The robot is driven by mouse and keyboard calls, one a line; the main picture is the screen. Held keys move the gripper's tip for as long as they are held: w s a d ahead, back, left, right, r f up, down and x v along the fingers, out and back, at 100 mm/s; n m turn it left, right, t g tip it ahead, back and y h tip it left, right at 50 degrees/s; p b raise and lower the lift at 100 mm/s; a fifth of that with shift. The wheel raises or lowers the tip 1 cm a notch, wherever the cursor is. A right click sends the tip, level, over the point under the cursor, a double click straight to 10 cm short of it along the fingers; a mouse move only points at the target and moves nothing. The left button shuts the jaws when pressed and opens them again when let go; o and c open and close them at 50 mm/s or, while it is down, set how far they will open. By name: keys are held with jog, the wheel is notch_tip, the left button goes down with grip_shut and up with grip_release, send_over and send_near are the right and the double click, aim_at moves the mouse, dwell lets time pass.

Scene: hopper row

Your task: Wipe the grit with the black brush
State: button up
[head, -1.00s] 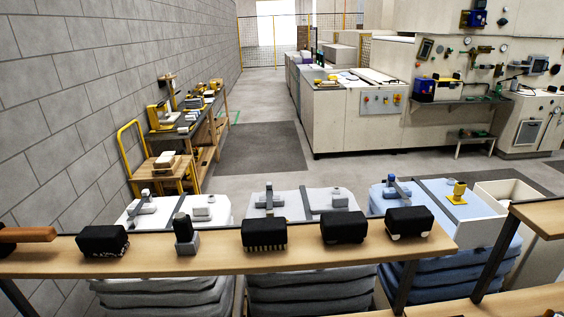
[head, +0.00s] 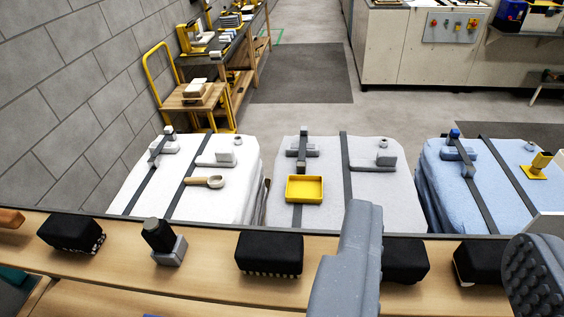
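Several black blocks sit in a row on the wooden shelf (head: 205,272). A black brush with pale bristles (head: 270,254) is near the middle, and a similar black block with pale bits underneath (head: 75,234) is at the left. Two more black blocks, one (head: 408,262) partly behind a finger and one (head: 478,264) further right, show no clear bristles. My gripper (head: 445,228) is open, its grey fingers apart in front of the shelf's right part, with nothing held between them. I cannot make out any grit.
A black-topped grey object (head: 165,242) stands between the left blocks. Behind the shelf are covered hoppers, white (head: 225,210), grey (head: 385,205) and blue (head: 500,190). A wooden scoop (head: 205,182) and a yellow tray (head: 305,189) lie on them. A yellow cart (head: 192,100) stands behind.

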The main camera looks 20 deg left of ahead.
jog(key=shift+a, duration=0.1)
jog(key=o, duration=0.5)
jog(key=shift+o, duration=0.8)
jog(key=shift+w+a+r, duration=0.1)
jog(key=shift+w+a, duration=0.05)
jog(key=m+g+p, duration=1.5)
jog(key=m+p, duration=0.1)
jog(key=p, duration=0.2)
send_over(276, 245)
notch_tip(276, 245, down, 14)
notch_tip(276, 245, down, 3)
jog(key=b, duration=0.3)
jog(key=shift+r, duration=0.15)
jog(key=shift+f+p, duration=1.05)
jog(key=shift+f, duration=4.25)
